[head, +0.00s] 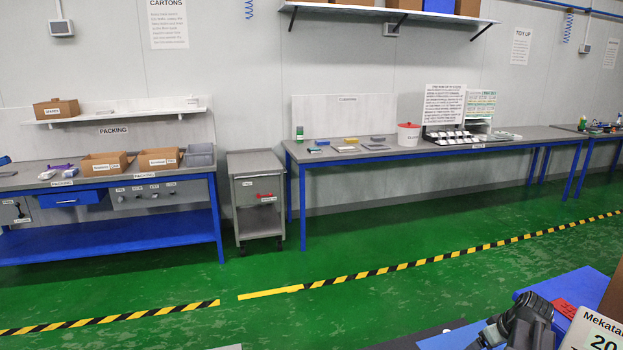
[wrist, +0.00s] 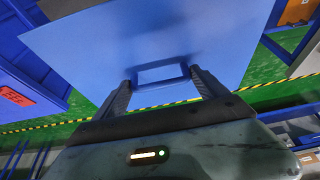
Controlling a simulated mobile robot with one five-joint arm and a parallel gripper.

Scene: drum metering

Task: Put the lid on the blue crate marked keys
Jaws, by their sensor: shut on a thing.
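A flat blue lid (wrist: 90,45) with a raised blue loop handle (wrist: 160,75) fills the upper middle of the wrist view. My gripper (wrist: 162,78) is shut on this handle, one dark finger at each end of it. A blue crate (wrist: 50,65) with a red label (wrist: 14,95) stands to the left of the lid; I cannot read the label for sure. In the head view my gripper (head: 520,322) is at the lower right, beside a blue crate (head: 575,288). Its lower part is cut off by the frame.
A cardboard box and a white sign (head: 598,332) stand at the right edge of the head view. A small grey trolley (head: 257,197) stands between the packing bench (head: 110,232) and the long bench (head: 385,150). The green floor (head: 330,275) between is clear.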

